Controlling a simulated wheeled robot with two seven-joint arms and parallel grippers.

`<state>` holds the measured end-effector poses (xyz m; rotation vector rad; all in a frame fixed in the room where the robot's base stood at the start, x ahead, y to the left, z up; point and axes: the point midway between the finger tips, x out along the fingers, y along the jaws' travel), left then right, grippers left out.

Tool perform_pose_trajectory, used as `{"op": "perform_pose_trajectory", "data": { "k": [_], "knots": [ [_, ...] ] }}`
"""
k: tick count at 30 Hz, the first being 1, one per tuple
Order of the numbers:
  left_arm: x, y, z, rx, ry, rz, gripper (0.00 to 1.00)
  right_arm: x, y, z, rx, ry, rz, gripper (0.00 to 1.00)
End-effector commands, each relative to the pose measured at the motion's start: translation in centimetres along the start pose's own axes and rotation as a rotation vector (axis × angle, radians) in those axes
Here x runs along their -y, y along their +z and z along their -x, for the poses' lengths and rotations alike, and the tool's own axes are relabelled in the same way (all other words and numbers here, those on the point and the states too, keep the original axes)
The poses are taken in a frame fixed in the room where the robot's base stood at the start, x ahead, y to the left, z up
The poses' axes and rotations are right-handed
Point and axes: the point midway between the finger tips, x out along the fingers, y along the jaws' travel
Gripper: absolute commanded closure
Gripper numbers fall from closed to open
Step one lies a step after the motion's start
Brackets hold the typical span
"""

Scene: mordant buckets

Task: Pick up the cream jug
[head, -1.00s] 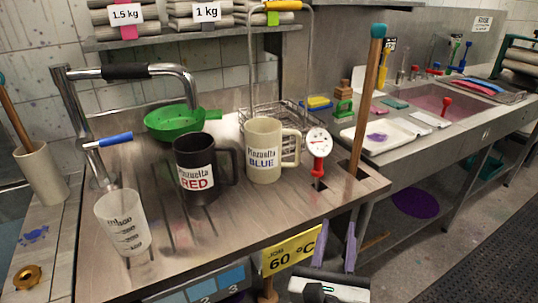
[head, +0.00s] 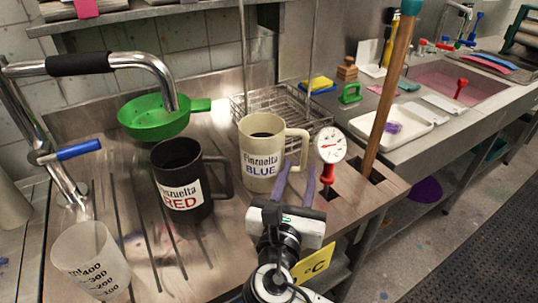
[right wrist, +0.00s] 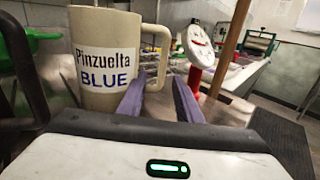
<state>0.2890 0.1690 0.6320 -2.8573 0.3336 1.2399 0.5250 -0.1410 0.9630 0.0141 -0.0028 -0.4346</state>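The cream jug (head: 261,176), labelled "Pinzuelta BLUE", stands upright on the metal counter with its handle to the right. It also shows in the right wrist view (right wrist: 104,50), ahead and to the left of the fingers. My right gripper (head: 295,182) is open and empty, its two purple fingers apart. In the head view it is at the jug's right front, below the handle. In the right wrist view (right wrist: 160,100) the left finger's tip is near the lower end of the handle; I cannot tell if they touch. My left gripper is not in view.
A black jug (head: 172,195) labelled "RED" stands just left of the cream jug. A red-handled dial thermometer (head: 329,148) and a wooden pole (head: 384,105) stand to the right. A wire basket (head: 285,108) is behind. A clear measuring beaker (head: 95,262) stands front left.

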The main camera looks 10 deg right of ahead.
Motion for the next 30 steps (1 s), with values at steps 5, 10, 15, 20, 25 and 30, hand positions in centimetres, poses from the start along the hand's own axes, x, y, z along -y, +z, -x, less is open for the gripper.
{"op": "perform_pose_trajectory", "data": {
  "k": [5,10,15,20,25,30],
  "knots": [
    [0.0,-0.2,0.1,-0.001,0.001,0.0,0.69,0.2,-0.1,-2.5,0.003,-0.003,0.004,0.68],
    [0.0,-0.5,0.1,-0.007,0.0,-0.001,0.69,0.2,-0.2,-4.7,0.002,-0.001,0.003,0.68],
    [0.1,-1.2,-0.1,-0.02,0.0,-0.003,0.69,0.2,-0.3,-5.1,-0.001,0.0,0.002,0.68],
    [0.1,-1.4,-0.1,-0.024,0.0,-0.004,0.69,0.2,-0.3,-5.1,-0.001,0.0,0.002,0.75],
    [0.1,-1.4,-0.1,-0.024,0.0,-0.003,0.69,0.2,-0.3,-5.0,-0.001,0.0,0.002,1.0],
    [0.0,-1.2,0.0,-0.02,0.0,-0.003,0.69,0.2,-0.3,-5.0,-0.001,0.0,0.002,1.0]
  ]
}}
